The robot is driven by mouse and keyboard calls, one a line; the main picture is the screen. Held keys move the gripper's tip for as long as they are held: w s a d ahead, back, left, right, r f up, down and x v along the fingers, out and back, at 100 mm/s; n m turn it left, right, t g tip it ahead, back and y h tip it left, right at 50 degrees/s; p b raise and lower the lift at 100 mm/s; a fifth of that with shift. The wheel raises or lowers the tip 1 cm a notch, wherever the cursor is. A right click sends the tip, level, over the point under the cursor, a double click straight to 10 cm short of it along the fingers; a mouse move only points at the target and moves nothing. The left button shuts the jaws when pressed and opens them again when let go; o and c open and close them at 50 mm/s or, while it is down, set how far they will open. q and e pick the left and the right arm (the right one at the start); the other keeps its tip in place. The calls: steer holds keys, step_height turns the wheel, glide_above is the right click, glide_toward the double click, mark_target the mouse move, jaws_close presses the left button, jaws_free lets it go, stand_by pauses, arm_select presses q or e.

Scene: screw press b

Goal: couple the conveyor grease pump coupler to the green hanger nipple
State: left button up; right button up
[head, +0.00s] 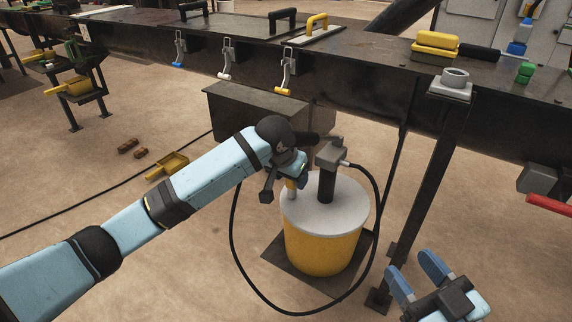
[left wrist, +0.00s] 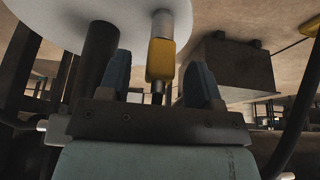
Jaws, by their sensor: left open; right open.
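The grease pump is a yellow drum (head: 318,245) with a grey lid (head: 345,200), a dark pump post and a black hose. The coupler (head: 291,188), with a yellow sleeve, stands at the lid's left edge, partly hidden by my left gripper (head: 292,172). In the left wrist view the coupler (left wrist: 161,60) lies between the two open fingers of my left gripper (left wrist: 158,82), with visible gaps on both sides. My right gripper (head: 417,272) is open and empty at the lower right. Hangers with blue, white and yellow (head: 283,90) ends hang from the beam; I cannot make out a green-ended one.
The hose (head: 235,250) loops around the drum. A dark box (head: 255,110) sits behind it, and a steel leg (head: 425,185) stands to its right. Green blocks (head: 525,72) and a yellow block lie on the beam top. A yellow scoop (head: 167,166) lies on the floor.

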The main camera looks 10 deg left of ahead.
arm_select(q)
steer(key=shift+x, duration=1.3)
jaws_close()
